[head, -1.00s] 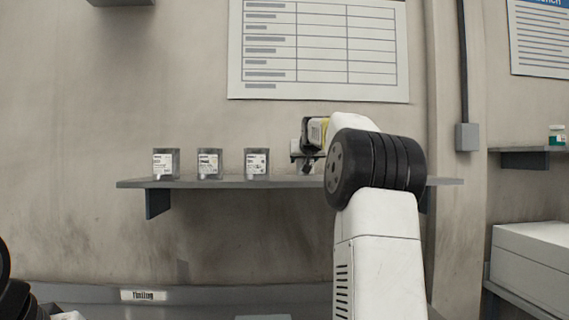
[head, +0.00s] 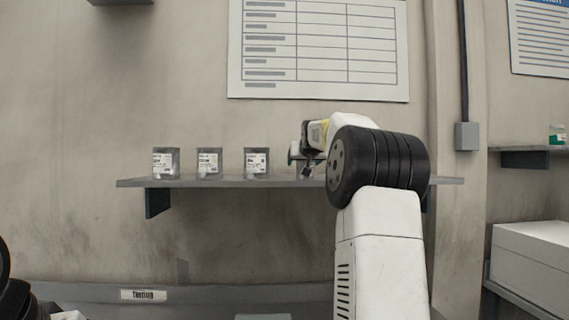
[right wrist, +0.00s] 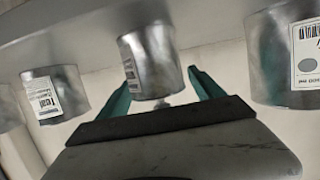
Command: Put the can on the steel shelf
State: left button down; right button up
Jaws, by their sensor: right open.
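In the head view this can (head: 303,176) is mostly hidden by my right gripper (head: 305,157). In the right wrist view my right gripper (right wrist: 160,82) is open, with one teal finger on each side of the can. A gap shows between the can and the right finger; I cannot tell whether the left finger touches it. My left gripper is not in view.
Several similar cans share the shelf: one at the far left (head: 166,163), one beside it (head: 209,163), and one (head: 256,163) left of the gripper. A small jar (head: 557,135) stands on another shelf (head: 525,150) at right.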

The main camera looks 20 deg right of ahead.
jog(key=v, duration=1.2)
jog(key=s+a+f+n+g+y, duration=0.1)
jog(key=s+a+f+g+y, duration=0.1)
jog(key=s+a+f, duration=0.5)
jog(key=s+a+f+n+g+y, duration=0.1)
jog(key=s+a+f, duration=0.5)
jog(key=s+f, duration=0.8)
jog(key=s+a+f+n+g+y, duration=0.1)
jog(key=s+a+f+g, duration=0.4)
jog(key=s+f, duration=0.6)
jog(key=s+a+y, duration=0.1)
jog(key=a, duration=0.1)
jog(key=shift+a+y, duration=0.35)
jog(key=shift+y, duration=0.05)
jog(key=shift+s+f, duration=0.1)
jog(key=shift+f, duration=0.05)
